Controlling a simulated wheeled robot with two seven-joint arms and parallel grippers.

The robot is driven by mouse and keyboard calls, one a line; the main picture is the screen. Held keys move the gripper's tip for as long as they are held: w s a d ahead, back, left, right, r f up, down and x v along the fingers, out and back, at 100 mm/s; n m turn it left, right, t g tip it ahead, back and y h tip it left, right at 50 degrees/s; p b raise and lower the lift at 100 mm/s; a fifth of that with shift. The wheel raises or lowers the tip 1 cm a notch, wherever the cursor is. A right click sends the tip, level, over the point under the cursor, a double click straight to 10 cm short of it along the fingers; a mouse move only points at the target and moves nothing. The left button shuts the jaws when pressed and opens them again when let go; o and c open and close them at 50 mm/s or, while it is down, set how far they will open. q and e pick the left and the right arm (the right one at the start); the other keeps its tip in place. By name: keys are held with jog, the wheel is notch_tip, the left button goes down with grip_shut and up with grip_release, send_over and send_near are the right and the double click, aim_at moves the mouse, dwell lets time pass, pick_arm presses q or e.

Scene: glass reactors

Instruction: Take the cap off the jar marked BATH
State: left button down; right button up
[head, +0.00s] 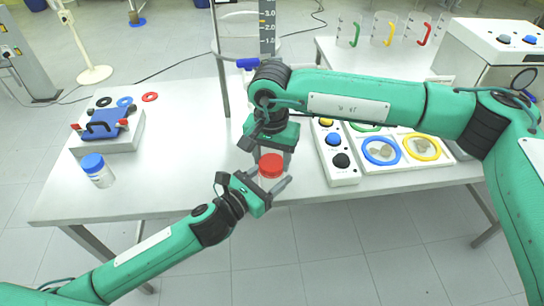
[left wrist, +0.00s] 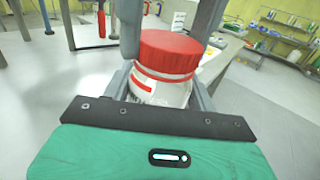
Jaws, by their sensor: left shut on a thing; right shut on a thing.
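A clear jar with a red cap (head: 271,165) is held up near the table's front edge. In the left wrist view its body (left wrist: 160,90) shows a white label with a red mark, and the red cap (left wrist: 168,52) sits on top. The lettering cannot be read. My left gripper (head: 272,178) is shut on the jar's body from the lower left. My right gripper (head: 272,155) reaches down from above, its fingers on either side of the red cap, shut on it. A second jar with a blue cap (head: 93,162) stands at the table's left.
A white box with a blue handled device (head: 107,123) stands at the left, with coloured rings (head: 124,101) behind it. A button panel (head: 337,150) and trays with blue and yellow rings (head: 421,147) stand at the right. The table between the left box and the jar is clear.

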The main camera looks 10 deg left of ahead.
pick_arm(q)
jog(key=shift+s+d, duration=0.15)
pick_arm(e)
jog(key=n, duration=0.4)
jog(key=shift+w+a+r+n, duration=0.1)
jog(key=shift+w+n, duration=0.05)
jog(key=shift+n, duration=0.25)
jog(key=n, duration=0.2)
jog(key=shift+n, duration=0.4)
jog(key=n, duration=0.6)
jog(key=shift+a, duration=0.1)
jog(key=shift+r, duration=0.15)
pick_arm(q)
jog(key=shift+f, duration=0.15)
pick_arm(e)
jog(key=shift+r, duration=1)
